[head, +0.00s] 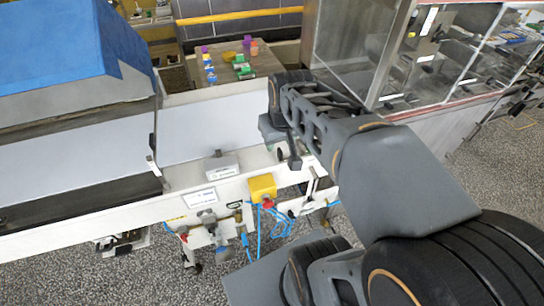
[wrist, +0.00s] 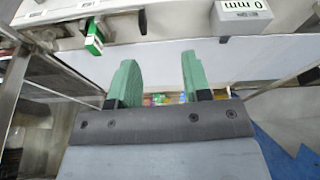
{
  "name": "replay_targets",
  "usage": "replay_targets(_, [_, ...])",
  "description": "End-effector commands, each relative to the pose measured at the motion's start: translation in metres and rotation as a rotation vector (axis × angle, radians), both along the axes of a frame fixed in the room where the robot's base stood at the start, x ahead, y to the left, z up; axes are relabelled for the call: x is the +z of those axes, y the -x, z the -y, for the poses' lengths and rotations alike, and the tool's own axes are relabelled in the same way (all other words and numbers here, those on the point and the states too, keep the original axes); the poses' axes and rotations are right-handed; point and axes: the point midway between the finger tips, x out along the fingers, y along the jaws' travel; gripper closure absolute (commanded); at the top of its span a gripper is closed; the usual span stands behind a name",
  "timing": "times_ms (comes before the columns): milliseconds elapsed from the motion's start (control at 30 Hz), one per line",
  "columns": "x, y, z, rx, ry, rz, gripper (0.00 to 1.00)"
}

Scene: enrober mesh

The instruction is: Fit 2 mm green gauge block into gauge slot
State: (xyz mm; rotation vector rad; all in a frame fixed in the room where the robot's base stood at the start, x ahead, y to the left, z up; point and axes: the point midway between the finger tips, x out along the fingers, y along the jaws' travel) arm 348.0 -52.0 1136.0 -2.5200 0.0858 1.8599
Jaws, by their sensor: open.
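My gripper (wrist: 159,60) is open, with two green fingers and nothing between them in the wrist view. In the head view my gripper (head: 272,122) is over the white machine's belt edge, partly hidden by its own links. A green block with a white label (wrist: 95,37) stands at the machine's rail, up and left of the fingers and apart from them. A grey block marked "0 mm" (wrist: 243,15) is at the upper right of the wrist view; a grey block (head: 221,165) sits on the rail in the head view. I cannot make out the gauge slot clearly.
A white belt (head: 205,130) runs along the machine, with a blue cover (head: 60,45) at left. A black knob (wrist: 142,21) sticks out near the green block. A yellow box (head: 262,187) hangs on the front. A table with coloured items (head: 228,62) stands behind.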

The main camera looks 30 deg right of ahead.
Motion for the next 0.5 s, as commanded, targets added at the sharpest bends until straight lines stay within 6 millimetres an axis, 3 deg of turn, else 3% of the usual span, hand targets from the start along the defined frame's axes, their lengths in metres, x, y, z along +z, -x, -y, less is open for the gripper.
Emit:
replay_targets(100, [-0.008, 0.025, -0.031, 0.033, -0.007, 0.048, 0.56])
replay_targets(233, [-0.016, 0.041, -0.048, 0.048, -0.016, 0.076, 0.56])
replay_targets(500, [-0.02, 0.046, -0.053, 0.051, -0.021, 0.086, 0.56])
